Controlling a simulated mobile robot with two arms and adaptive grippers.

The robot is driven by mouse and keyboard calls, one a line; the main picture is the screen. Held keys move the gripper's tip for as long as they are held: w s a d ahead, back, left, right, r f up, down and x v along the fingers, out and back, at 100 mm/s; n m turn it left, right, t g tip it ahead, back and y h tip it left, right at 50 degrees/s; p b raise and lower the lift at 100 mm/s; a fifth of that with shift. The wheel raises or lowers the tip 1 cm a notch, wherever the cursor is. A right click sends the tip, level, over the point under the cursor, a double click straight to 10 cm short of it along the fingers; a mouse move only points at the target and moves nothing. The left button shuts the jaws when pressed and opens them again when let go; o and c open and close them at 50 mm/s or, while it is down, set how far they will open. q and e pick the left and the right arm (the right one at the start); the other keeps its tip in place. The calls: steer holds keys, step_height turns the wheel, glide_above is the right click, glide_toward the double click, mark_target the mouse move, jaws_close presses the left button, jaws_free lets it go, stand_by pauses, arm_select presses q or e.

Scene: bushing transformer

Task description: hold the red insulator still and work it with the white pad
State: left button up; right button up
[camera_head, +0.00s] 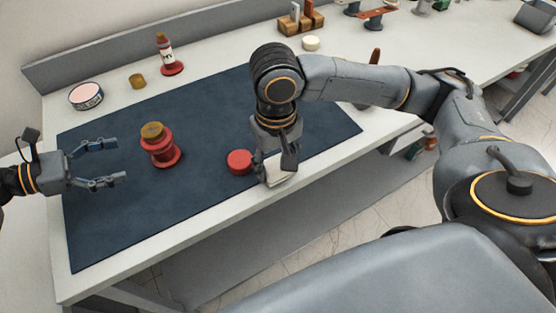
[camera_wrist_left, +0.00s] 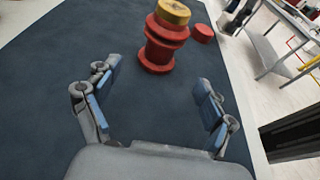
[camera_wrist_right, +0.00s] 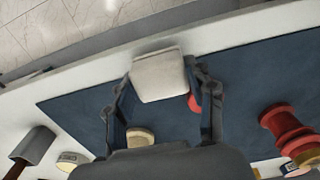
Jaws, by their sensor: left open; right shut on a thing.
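The red insulator (camera_head: 162,152), ribbed with a brass-coloured cap, stands upright on the dark mat; it also shows in the left wrist view (camera_wrist_left: 162,45) and at the right of the right wrist view (camera_wrist_right: 283,122). My left gripper (camera_head: 120,161) is open and empty, left of the insulator and apart from it, fingers pointing towards it. My right gripper (camera_head: 279,168) is shut on the white pad (camera_wrist_right: 158,75), above the mat's front edge, right of the insulator and apart from it. In the head view the gripper partly hides the pad.
A small red round piece (camera_head: 239,161) lies on the mat (camera_head: 105,215) beside my right gripper. A red-based bottle (camera_head: 166,55), a brass-coloured piece (camera_head: 137,81) and a round tin (camera_head: 86,96) stand behind the mat. A wooden block with tools (camera_head: 300,22) is further back.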

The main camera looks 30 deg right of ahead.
mark_target(155, 160)
arm_select(q)
steer(key=shift+d, duration=0.4)
arm_select(e)
steer(key=shift+a+r, duration=0.15)
steer(key=shift+r, duration=0.2)
arm_select(q)
steer(key=p+x, duration=0.2)
steer(key=x, duration=0.3)
steer(key=shift+r, duration=0.1)
arm_select(e)
steer(key=shift+r, duration=0.75)
arm_select(q)
steer(key=shift+s+d+f+b, duration=0.1)
steer(key=shift+d+f+b, duration=0.2)
steer(key=shift+d+b, duration=0.25)
steer(key=shift+d+f+b, duration=0.3)
steer(key=shift+d+b, duration=0.15)
steer(key=shift+b, duration=0.05)
arm_select(e)
step_height(155, 160, down, 2)
steer(key=shift+f, duration=0.1)
arm_select(q)
steer(key=shift+b+x, duration=0.4)
steer(key=shift+x, duration=0.4)
arm_select(e)
steer(key=shift+f, duration=0.35)
arm_select(q)
steer(key=shift+r, duration=0.1)
steer(key=shift+c, duration=0.4)
steer(key=c, duration=1.1)
